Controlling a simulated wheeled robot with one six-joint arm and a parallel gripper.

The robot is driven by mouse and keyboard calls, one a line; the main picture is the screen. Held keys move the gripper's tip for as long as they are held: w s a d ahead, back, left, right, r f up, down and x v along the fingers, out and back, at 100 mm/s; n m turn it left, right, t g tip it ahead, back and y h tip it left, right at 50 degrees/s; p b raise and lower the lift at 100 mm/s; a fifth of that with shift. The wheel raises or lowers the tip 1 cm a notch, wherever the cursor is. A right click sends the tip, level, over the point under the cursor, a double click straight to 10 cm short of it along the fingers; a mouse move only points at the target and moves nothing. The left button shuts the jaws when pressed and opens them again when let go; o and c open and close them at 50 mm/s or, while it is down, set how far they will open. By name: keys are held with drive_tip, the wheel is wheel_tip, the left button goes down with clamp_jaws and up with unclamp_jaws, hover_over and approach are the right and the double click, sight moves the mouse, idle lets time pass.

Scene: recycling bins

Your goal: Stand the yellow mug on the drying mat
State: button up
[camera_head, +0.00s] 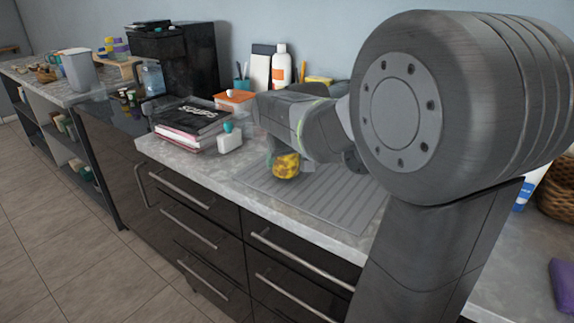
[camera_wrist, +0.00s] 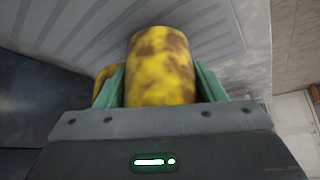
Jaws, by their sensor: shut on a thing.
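The yellow mug (camera_head: 286,166) has brown blotches and is at my gripper, over the left part of the grey ribbed drying mat (camera_head: 335,205). In the wrist view the mug (camera_wrist: 162,68) sits between the two green fingers of my gripper (camera_wrist: 160,88), which is shut on it. Its handle (camera_wrist: 103,76) shows at the left side. The ribbed mat (camera_wrist: 75,32) lies beyond the mug in the wrist view. I cannot tell whether the mug's base touches the mat. My arm hides the mat's far right part in the head view.
Books (camera_head: 190,122) and a white bottle with a teal cap (camera_head: 229,138) stand left of the mat. An orange box (camera_head: 235,98) and a white bottle with an orange label (camera_head: 281,67) are behind. The mat's front right part is clear, near the counter's front edge.

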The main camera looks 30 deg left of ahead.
drive_tip(key=shift+f, duration=0.75)
drive_tip(key=shift+f, duration=0.15)
drive_tip(key=o, duration=1.2)
drive_tip(key=shift+c, duration=0.2)
drive_tip(key=shift+s+d+r, duration=0.1)
drive_tip(key=shift+r, duration=0.35)
drive_tip(key=p+v, duration=0.1)
drive_tip(key=v, duration=1)
drive_tip(key=shift+r+p, duration=0.15)
drive_tip(key=shift+p, duration=0.15)
drive_tip(key=shift+d, duration=0.1)
